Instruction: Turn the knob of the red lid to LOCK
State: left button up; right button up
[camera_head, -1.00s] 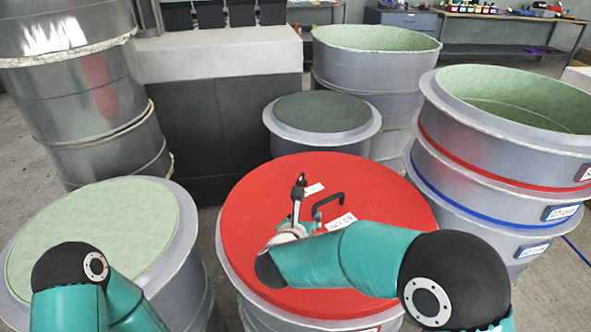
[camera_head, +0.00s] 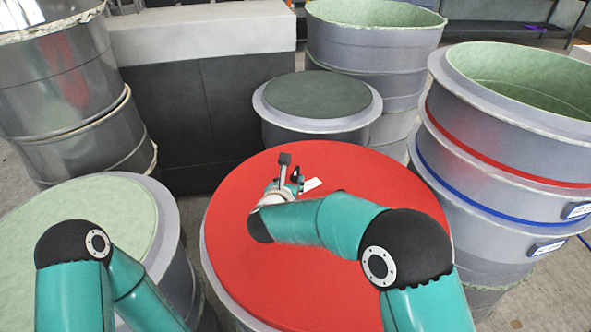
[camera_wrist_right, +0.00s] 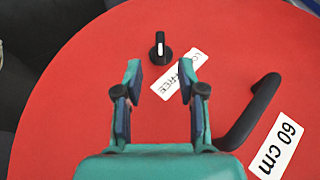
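The red lid (camera_head: 370,190) lies on a grey round mould in the front middle. In the right wrist view its face (camera_wrist_right: 60,110) carries a small black knob (camera_wrist_right: 160,52) with a white line running up and down the picture. A white label (camera_wrist_right: 181,76) with LOCK and FREE wording lies beside the knob, to its lower right. My right gripper (camera_wrist_right: 160,82) is open and empty above the lid, its fingertips short of the knob and apart from it. In the head view my right arm hides part of the lid. My left gripper is not in view.
A black bar handle (camera_wrist_right: 250,112) and a "60 cm" label (camera_wrist_right: 278,147) are on the lid right of my right gripper. A green-topped mould (camera_head: 110,215) stands left, a dark-topped one (camera_head: 318,124) behind, and stacked moulds (camera_head: 480,200) close on the right.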

aim_at(295, 173)
jog(key=p+x, duration=0.1)
jog(key=x, duration=0.7)
jog(key=shift+w+f, duration=0.15)
jog(key=shift+w, duration=0.2)
jog(key=shift+c, duration=0.2)
